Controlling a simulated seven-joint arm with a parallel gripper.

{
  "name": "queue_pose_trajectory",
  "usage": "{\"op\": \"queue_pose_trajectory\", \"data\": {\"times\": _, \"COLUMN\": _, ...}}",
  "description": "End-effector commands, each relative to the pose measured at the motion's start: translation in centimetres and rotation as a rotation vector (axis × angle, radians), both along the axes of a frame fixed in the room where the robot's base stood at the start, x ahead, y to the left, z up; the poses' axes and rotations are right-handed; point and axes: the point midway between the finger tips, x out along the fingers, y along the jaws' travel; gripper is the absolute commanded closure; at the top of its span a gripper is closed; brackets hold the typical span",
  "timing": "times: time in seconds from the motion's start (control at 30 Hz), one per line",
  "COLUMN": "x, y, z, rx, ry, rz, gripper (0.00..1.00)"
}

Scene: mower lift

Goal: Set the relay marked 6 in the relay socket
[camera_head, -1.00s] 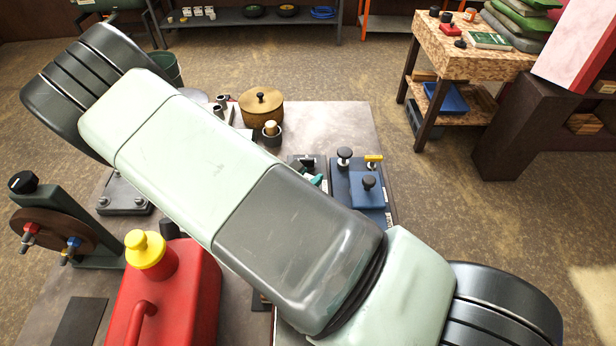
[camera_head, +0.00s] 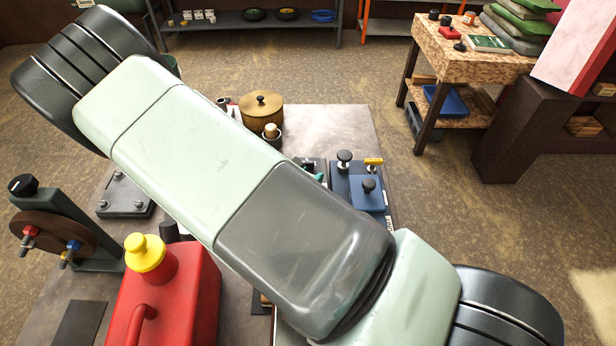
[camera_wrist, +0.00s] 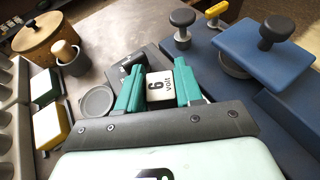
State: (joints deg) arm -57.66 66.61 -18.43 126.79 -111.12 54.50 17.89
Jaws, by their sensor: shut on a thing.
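My gripper (camera_wrist: 160,92), with teal fingers, is shut on the relay (camera_wrist: 160,86), a block with a white face marked 6 and "VOLT" in the wrist view. One finger is on each side of the relay. A dark grey unit (camera_wrist: 118,72) lies just behind the fingers; I cannot tell whether it is the relay socket or whether the relay touches it. In the head view my arm hides the relay and most of the gripper; only a bit of teal shows near the dark unit (camera_head: 308,164).
A blue unit (camera_head: 350,170) with black knobs and a yellow handle stands close on the right. A brown lidded pot (camera_head: 262,110) and a black cup (camera_wrist: 75,66) stand at the back. Yellow and green blocks (camera_wrist: 48,124) are at the left. A red can (camera_head: 165,300) stands in front.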

Motion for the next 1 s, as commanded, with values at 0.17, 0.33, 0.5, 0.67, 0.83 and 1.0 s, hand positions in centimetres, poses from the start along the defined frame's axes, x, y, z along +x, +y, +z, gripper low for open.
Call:
{"op": "queue_pose_trajectory", "data": {"times": 0.17, "x": 0.0, "y": 0.0, "z": 0.0, "rx": 0.000, "ry": 0.000, "rz": -0.001, "gripper": 0.94}}
{"op": "queue_pose_trajectory", "data": {"times": 0.33, "x": 0.0, "y": 0.0, "z": 0.0, "rx": 0.000, "ry": 0.000, "rz": 0.000, "gripper": 0.94}}
{"op": "queue_pose_trajectory", "data": {"times": 0.5, "x": 0.0, "y": 0.0, "z": -0.1, "rx": 0.000, "ry": 0.000, "rz": 0.000, "gripper": 0.94}}
{"op": "queue_pose_trajectory", "data": {"times": 0.67, "x": 0.0, "y": 0.0, "z": -0.3, "rx": 0.000, "ry": 0.000, "rz": 0.000, "gripper": 0.94}}
{"op": "queue_pose_trajectory", "data": {"times": 0.83, "x": 0.0, "y": 0.0, "z": -0.7, "rx": 0.001, "ry": 0.000, "rz": 0.000, "gripper": 0.94}}
{"op": "queue_pose_trajectory", "data": {"times": 1.0, "x": 0.0, "y": 0.0, "z": -1.0, "rx": 0.000, "ry": 0.000, "rz": 0.000, "gripper": 0.94}}
